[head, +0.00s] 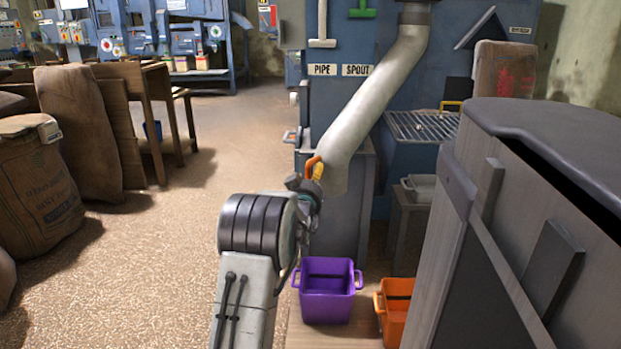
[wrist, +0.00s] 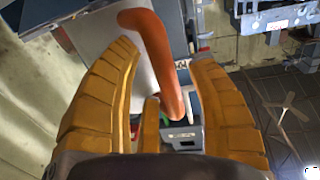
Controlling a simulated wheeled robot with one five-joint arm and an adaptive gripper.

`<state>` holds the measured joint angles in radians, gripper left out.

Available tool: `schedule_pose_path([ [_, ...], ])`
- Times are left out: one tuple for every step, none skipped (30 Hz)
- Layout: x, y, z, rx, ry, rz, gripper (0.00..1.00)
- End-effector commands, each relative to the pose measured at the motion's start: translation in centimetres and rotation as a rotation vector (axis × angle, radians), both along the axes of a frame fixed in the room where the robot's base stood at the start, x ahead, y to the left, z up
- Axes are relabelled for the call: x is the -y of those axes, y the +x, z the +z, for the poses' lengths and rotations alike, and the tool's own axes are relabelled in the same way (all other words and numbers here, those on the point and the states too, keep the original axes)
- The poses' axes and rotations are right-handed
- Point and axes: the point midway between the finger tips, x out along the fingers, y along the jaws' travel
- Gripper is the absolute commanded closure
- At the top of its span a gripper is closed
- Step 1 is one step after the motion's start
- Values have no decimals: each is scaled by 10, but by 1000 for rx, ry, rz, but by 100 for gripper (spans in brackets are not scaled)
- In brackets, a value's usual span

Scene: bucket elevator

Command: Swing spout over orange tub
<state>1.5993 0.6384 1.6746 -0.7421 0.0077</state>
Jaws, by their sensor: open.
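The pale grey spout (head: 372,98) slants down and left from the top of the blue machine. Its lower end shows above the purple tub (head: 327,290) in the head view. The orange tub (head: 396,312) is to the right of the purple one, partly hidden by a grey cabinet. An orange handle (head: 309,167) sits at the left of the spout's lower end. My gripper (head: 316,172) is at this handle, mostly hidden by my arm.
The large grey cabinet (head: 540,230) fills the right side, close to the orange tub. A metal grate (head: 422,126) and a small grey stand (head: 408,222) are right of the spout. Sacks (head: 42,185) and a wooden table (head: 135,100) stand left. Floor between is open.

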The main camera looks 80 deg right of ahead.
Motion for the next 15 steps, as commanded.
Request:
schedule_pose_path([
  [0,0,0,0,0,0,48],
  [0,0,0,0,0,0,48],
  [0,0,0,0,0,0,48],
  [0,0,0,0,0,0,46],
  [0,0,0,0,0,0,48],
  [0,0,0,0,0,0,52],
  [0,0,0,0,0,0,55],
  [0,0,0,0,0,0,57],
  [0,0,0,0,0,0,61],
  [0,0,0,0,0,0,64],
  [0,0,0,0,0,0,66],
  [0,0,0,0,0,0,70],
  [0,0,0,0,0,0,73],
  [0,0,0,0,0,0,75],
  [0,0,0,0,0,0,79],
])
